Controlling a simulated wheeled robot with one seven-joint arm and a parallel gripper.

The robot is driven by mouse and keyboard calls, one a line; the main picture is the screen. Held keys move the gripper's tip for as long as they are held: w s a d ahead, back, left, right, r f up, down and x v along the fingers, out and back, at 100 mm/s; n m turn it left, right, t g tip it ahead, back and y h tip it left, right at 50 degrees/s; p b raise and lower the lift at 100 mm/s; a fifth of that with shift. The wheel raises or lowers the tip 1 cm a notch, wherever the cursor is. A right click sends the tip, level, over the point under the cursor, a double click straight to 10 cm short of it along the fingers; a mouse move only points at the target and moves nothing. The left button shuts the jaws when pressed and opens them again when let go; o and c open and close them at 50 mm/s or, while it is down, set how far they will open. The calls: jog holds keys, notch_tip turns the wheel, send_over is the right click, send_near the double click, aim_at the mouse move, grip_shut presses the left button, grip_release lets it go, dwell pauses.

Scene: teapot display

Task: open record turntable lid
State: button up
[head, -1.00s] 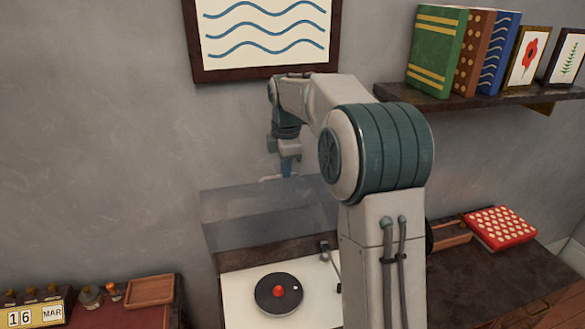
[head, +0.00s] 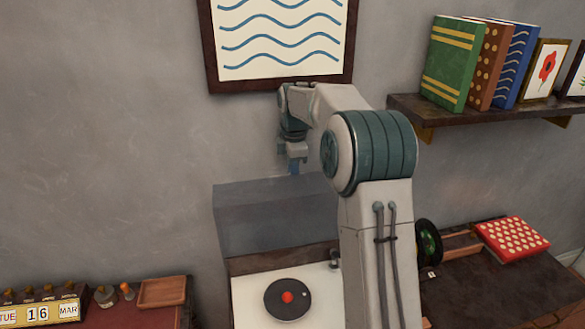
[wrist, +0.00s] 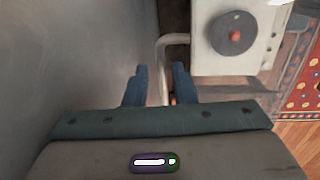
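The record turntable (head: 248,298) has a white deck with a black record (head: 287,299) and red centre; both also show in the wrist view. Its smoky see-through lid (head: 262,222) stands raised, nearly upright, at the back of the deck by the wall. My gripper (head: 293,168) points down at the lid's top edge, partly hidden by my arm. In the wrist view my gripper's two blue fingers (wrist: 161,75) are apart, and a pale curved bar shows between and beyond them. I cannot tell whether they touch the lid.
A framed wave picture (head: 284,40) hangs above my gripper. A shelf (head: 480,112) with books is at upper right. A wooden tray (head: 162,292) and calendar (head: 40,312) are at left. A red dotted box (head: 512,238) lies at right. My arm hides the deck's right side.

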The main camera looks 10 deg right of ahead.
notch_tip(320, 180, up, 14)
jog(key=s, duration=0.1)
jog(key=shift+s+f+b, duration=0.15)
jog(key=shift+s+b, duration=0.1)
jog(key=shift+b, duration=0.2)
jog(key=shift+s, duration=0.1)
dwell(0.3)
jog(key=s+a+f+m+t+b, duration=0.1)
jog(key=s+f+m, duration=0.1)
jog(key=s+m, duration=0.5)
jog(key=s+a+f+m+t+b, duration=0.1)
jog(key=s+f+m, duration=0.1)
jog(key=s, duration=0.9)
jog(key=s+f+m+b, duration=0.1)
jog(key=s+f+m, duration=0.7)
jog(key=s+f, duration=0.4)
jog(key=s, duration=0.4)
jog(key=shift+s+d+f+m+t, duration=0.2)
jog(key=shift+s+f+m+t, duration=0.1)
jog(key=shift+m, duration=0.1)
